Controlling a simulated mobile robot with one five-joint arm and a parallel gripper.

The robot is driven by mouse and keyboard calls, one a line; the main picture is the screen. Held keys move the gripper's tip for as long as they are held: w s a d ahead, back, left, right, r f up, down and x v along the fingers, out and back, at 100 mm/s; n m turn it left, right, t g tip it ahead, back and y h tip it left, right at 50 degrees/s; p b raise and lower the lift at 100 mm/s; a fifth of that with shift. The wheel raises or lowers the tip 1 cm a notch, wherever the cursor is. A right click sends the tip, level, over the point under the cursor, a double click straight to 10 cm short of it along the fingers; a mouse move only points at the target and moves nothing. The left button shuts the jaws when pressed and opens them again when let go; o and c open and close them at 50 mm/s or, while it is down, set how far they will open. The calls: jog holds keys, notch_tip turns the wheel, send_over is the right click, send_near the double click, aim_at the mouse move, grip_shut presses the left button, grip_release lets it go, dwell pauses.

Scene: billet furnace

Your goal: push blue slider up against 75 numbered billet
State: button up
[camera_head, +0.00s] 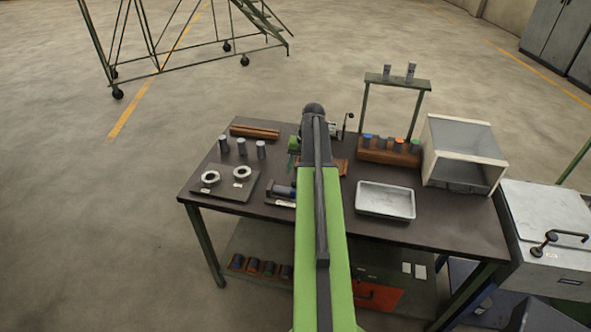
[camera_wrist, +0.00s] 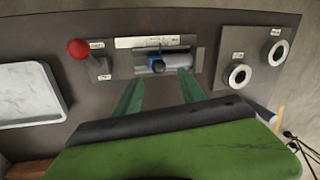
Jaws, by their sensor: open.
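A grey cylinder (camera_wrist: 178,63), likely the billet, lies along the track to the right of the slider. I cannot read a number on it, nor tell whether the two touch. My gripper (camera_wrist: 160,77) is open and empty, its two green fingers apart just on the near side of the slider and cylinder. In the head view, the slider plate (camera_head: 280,203) is partly hidden by my arm, and my gripper (camera_head: 292,158) is mostly hidden.
A red-knobbed lever (camera_wrist: 79,49) stands left of the slider plate, and a plate with two rings (camera_wrist: 240,75) lies to its right. The table also bears a white tray (camera_head: 385,200), upright grey cylinders (camera_head: 241,147), a wooden rack (camera_head: 388,154) and an open-fronted box (camera_head: 463,150).

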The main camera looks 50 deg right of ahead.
notch_tip(320, 180, up, 9)
jog(key=s+d+p, duration=0.1)
jog(key=p, duration=0.6)
jog(key=shift+s, duration=0.2)
jog(key=shift+d, duration=0.1)
